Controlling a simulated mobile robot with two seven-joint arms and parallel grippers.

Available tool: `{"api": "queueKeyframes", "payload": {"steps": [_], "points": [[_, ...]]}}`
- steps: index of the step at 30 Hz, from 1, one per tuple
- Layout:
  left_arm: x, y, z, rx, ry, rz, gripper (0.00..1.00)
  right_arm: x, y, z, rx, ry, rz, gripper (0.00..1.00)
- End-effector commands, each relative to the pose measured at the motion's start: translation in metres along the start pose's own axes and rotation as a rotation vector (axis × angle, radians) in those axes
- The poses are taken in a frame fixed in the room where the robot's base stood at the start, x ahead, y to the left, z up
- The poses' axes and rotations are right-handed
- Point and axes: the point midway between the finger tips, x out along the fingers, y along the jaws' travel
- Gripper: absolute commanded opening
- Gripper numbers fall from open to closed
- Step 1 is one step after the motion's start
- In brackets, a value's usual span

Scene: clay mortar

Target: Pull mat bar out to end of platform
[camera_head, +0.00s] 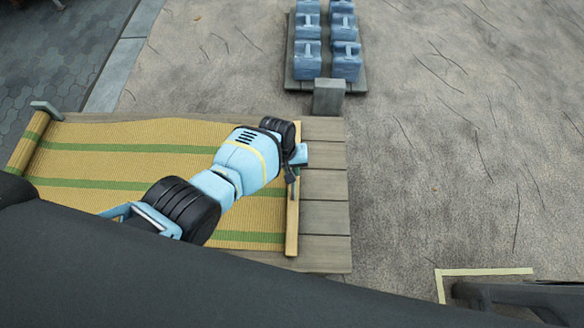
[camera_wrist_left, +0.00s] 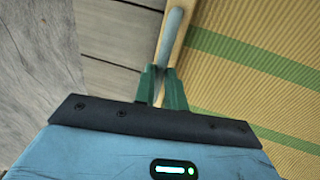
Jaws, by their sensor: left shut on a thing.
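The yellow woven mat (camera_head: 120,160) with green stripes lies spread on the wooden platform (camera_head: 325,222). A light wooden mat bar (camera_head: 292,225) runs along the mat's right edge. A strip of bare planks lies between the bar and the platform's right end. My left gripper (camera_head: 292,178) is at the middle of the bar, its fingertips partly hidden by the wrist in the head view. In the left wrist view, its green fingers (camera_wrist_left: 162,88) are closed on the bar, which has a grey-blue grip (camera_wrist_left: 172,38). My right gripper does not show.
A pallet (camera_head: 322,86) with several blue jugs (camera_head: 307,60) stands beyond the platform, with a grey block (camera_head: 328,97) before it. A grey clamp-like piece (camera_head: 46,109) sits at the mat's far left corner. Open cracked ground lies right of the platform.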

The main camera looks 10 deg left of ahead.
Motion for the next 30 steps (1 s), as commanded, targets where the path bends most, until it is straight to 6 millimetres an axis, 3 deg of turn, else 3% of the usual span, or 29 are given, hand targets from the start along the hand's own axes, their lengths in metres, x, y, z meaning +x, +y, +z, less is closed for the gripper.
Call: {"api": "queueKeyframes", "payload": {"steps": [2,3,8,19,30], "points": [[-0.001,0.007,-0.001,0.002,0.007,0.014,0.0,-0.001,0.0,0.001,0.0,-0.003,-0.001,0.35],[-0.001,0.007,-0.001,0.002,0.007,0.014,0.14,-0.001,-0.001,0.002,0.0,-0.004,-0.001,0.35],[-0.001,0.006,-0.001,0.002,0.006,0.012,0.34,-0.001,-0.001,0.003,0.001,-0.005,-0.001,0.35],[-0.006,0.004,0.0,0.001,0.004,0.007,0.34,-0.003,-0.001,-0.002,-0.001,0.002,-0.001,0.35],[-0.057,0.005,-0.002,0.003,0.008,0.009,0.34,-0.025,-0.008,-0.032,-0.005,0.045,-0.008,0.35]]}}
